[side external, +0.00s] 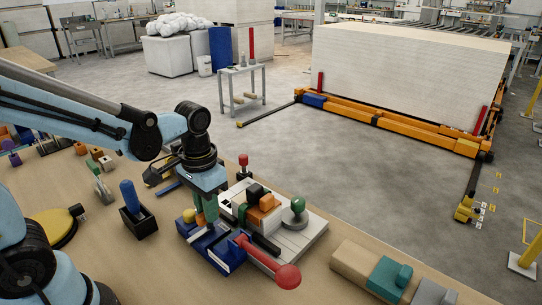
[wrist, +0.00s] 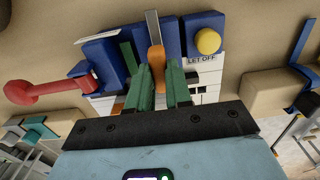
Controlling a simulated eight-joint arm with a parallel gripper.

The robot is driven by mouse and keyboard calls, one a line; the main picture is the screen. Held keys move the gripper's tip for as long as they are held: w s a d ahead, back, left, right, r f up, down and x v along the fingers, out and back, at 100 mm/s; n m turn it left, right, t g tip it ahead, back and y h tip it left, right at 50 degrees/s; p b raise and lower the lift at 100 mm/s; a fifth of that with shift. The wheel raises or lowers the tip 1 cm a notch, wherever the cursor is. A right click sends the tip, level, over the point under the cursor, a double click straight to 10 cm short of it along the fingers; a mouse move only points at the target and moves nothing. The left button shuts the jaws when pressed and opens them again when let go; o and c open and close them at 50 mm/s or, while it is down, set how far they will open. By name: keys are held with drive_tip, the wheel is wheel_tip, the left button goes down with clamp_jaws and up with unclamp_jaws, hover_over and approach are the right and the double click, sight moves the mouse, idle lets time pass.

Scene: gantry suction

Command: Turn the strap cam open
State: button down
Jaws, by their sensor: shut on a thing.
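The strap cam shows in the wrist view as an orange lever (wrist: 156,56) in a blue housing (wrist: 171,38), with a grey strap-like strip (wrist: 152,24) at its far end. My gripper (wrist: 158,72) has green fingers, one on each side of the orange lever, and is shut on it. In the side view my gripper (side external: 207,212) points down into the blue unit (side external: 212,252) on the bench. The fingers and arm hide the lever there. A yellow button (wrist: 208,41) sits beside the housing, above a "LET OFF" label (wrist: 202,59).
A red ball-ended handle (side external: 270,263) juts from the blue unit toward the front right. A white plate (side external: 308,235) with a green knob (side external: 297,204) lies right behind it. A blue-handled tool in a black holder (side external: 136,218) stands left. Teal and grey blocks (side external: 389,277) lie front right.

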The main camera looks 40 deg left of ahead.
idle(0.4)
drive_tip(key=c, duration=1)
unclamp_jaws()
drive_tip(key=shift+c, duration=0.2)
drive_tip(key=shift+r, duration=0.15)
wheel_tip(320, 180, up, 12)
drive_tip(key=f+t, duration=0.4)
drive_tip(key=shift+s+a+f+t, duration=0.15)
drive_tip(key=shift+s+f+t, duration=0.15)
drive_tip(key=shift+t, duration=0.1)
drive_tip(key=shift+a+f+t, duration=0.1)
drive_tip(key=shift+f+t, duration=0.75)
drive_tip(key=shift+t, duration=0.35)
